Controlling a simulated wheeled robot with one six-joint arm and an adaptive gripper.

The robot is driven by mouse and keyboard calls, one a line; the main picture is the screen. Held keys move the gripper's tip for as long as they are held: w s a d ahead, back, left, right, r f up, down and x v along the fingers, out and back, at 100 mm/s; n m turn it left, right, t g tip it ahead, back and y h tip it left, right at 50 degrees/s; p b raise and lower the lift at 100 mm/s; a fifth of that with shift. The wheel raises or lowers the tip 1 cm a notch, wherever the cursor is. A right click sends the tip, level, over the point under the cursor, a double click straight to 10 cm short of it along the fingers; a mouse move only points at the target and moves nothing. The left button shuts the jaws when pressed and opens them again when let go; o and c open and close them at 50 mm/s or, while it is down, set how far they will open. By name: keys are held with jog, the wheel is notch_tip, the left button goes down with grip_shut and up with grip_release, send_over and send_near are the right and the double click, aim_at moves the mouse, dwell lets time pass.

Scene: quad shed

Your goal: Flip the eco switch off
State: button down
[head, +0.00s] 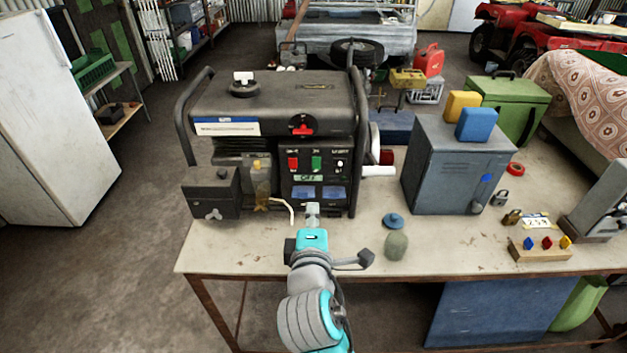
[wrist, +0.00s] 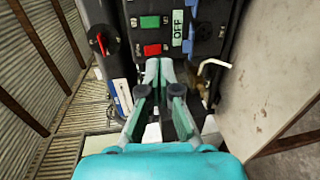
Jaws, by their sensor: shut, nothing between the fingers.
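The generator (head: 275,100) stands on the bench with a dark control panel on its front. The panel holds a red rocker switch (head: 293,163), a green rocker switch (head: 316,162) and a small pale-tipped control (head: 340,165). Their labels are too small to read, so I cannot tell which is the eco switch. In the wrist view, the green switch (wrist: 150,21) and red switch (wrist: 152,49) lie just beyond the fingertips, beside an OFF plate (wrist: 178,27). My gripper (head: 313,210) is shut and empty in front of the panel's lower part; its fingertips (wrist: 158,66) also show in the wrist view.
A red knob (head: 302,125) sits above the panel. A bent pale lever (head: 283,206) sticks out at the left. A grey metal box (head: 455,165), blue lid (head: 393,221) and greenish stone-like lump (head: 396,246) are on the bench to the right.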

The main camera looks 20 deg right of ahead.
aim_at(314, 168)
jog(key=x, duration=1.3)
jog(key=shift+w+d, duration=0.15)
jog(key=shift+w, duration=0.3)
jog(key=shift+f, duration=0.1)
jog(key=shift+w+d+f, duration=0.1)
jog(key=shift+w+d, duration=0.1)
jog(key=shift+w, duration=0.1)
jog(key=shift+s+a, duration=0.1)
jog(key=shift+s, duration=0.05)
